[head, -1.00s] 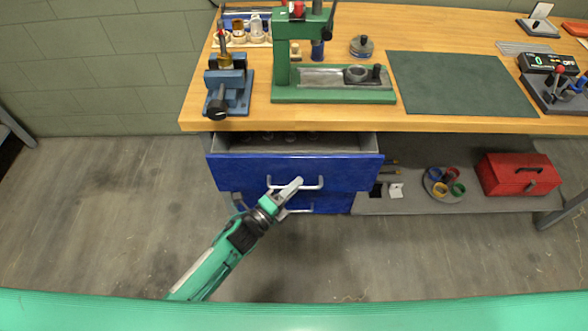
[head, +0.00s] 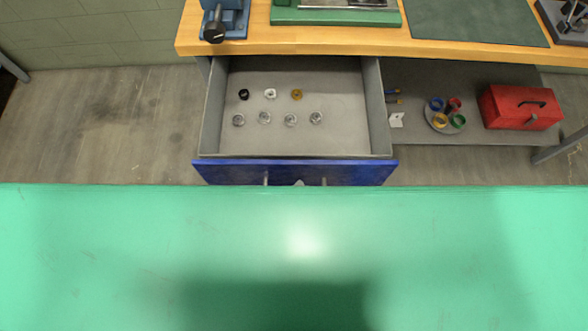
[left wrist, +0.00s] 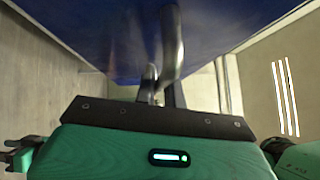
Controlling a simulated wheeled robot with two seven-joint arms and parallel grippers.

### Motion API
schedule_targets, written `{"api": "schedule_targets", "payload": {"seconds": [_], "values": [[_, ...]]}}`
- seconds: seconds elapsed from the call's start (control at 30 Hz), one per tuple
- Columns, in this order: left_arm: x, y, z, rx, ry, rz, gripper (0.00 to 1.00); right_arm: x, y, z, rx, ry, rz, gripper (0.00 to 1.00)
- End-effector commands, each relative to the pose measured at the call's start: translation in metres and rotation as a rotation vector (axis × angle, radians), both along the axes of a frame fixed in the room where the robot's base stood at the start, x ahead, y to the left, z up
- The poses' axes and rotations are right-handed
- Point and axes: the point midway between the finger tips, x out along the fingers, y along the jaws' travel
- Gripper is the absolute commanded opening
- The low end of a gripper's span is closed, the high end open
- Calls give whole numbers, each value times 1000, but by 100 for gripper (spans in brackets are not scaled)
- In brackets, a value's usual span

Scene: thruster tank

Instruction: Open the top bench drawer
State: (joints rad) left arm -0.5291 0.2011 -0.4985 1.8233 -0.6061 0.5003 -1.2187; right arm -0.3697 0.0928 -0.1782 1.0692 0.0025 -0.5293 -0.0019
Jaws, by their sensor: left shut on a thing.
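The top bench drawer (head: 292,172) stands far out from under the bench, with its grey inside and blue front in the head view. Its metal handle shows as two short posts (head: 324,181) at the front. In the left wrist view the handle (left wrist: 171,45) hangs from the blue drawer front (left wrist: 110,30). My left gripper shows only as a small tip (head: 299,183) between the posts in the head view. It is shut on the handle; the fingers are small and partly hidden in the left wrist view. My right gripper is in neither view.
Inside the drawer lie a black, a white and an amber round piece (head: 297,95) and several clear ones (head: 290,120). A red toolbox (head: 515,107) and a round tray of coloured rings (head: 446,128) sit on the lower shelf. My green body fills the foreground.

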Motion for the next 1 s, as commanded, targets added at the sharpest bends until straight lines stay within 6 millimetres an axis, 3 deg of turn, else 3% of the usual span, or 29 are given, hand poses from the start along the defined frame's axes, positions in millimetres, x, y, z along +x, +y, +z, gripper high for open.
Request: {"api": "schedule_targets", "payload": {"seconds": [0.5, 0.53, 0.63, 1.0], "values": [[-8, 0, -1, 2, 1, 0, 0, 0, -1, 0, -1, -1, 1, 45], [-8, 0, -1, 1, 1, 0, 13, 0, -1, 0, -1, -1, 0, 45], [-8, 0, -1, 1, 1, 0, 32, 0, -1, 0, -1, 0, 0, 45], [-11, 3, -2, 1, 1, 0, 33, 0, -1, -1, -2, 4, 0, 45]]}}
